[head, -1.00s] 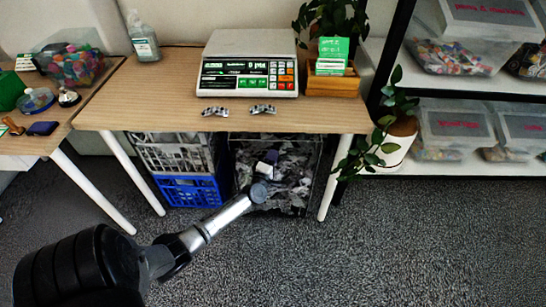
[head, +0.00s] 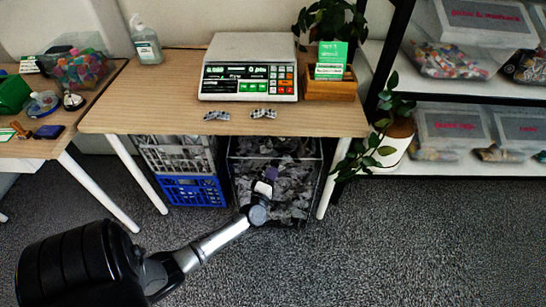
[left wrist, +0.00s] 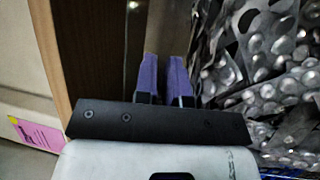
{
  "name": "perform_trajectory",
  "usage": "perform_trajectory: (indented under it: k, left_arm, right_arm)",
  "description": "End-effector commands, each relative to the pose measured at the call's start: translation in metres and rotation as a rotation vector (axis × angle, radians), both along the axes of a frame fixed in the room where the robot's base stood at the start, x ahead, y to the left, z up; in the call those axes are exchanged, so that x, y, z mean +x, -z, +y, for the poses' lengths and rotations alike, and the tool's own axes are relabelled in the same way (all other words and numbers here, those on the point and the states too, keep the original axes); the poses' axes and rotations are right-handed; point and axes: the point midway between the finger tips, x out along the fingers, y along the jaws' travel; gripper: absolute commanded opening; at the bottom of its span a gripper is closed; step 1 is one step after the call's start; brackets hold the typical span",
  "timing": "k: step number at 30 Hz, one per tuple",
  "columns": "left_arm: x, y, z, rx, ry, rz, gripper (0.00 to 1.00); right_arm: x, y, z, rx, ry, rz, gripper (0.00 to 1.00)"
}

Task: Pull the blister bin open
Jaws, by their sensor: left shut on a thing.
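The blister bin (head: 297,205) is a clear-sided bin full of silver blister packs, under the right part of the wooden table. My left gripper (head: 265,183) is at the front of the bin, left of its middle, below the tabletop. In the left wrist view, its two purple fingers (left wrist: 163,75) stand close together beside the blister packs (left wrist: 260,70). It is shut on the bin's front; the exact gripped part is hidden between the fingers. My right gripper is not in view.
The table (head: 150,110) holds a scale (head: 248,70), two small blister packs, a card box (head: 330,88) and a sanitizer bottle (head: 146,42). A blue crate (head: 192,190) stands left of the bin. A plant (head: 395,135) is right. The carpet in front is clear.

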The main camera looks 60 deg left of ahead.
Motion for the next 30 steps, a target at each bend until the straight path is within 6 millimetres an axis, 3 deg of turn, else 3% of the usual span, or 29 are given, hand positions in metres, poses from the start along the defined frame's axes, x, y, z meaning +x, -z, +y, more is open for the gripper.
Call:
perform_trajectory:
  k: [1,3,18,30]
  left_arm:
    - [-0.008,-0.009,-0.015,-0.002,0.001,-0.004,0.00]
    - [-0.019,-0.008,-0.031,-0.001,0.000,-0.003,0.00]
    - [-0.091,-0.007,-0.147,0.001,0.000,-0.007,0.00]
    - [-0.129,-0.005,-0.210,0.003,0.000,-0.009,0.00]
  right_arm:
    - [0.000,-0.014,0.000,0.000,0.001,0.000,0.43]
    - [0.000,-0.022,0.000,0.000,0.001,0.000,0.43]
    - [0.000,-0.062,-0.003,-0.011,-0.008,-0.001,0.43]
    - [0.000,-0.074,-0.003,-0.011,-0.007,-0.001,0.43]
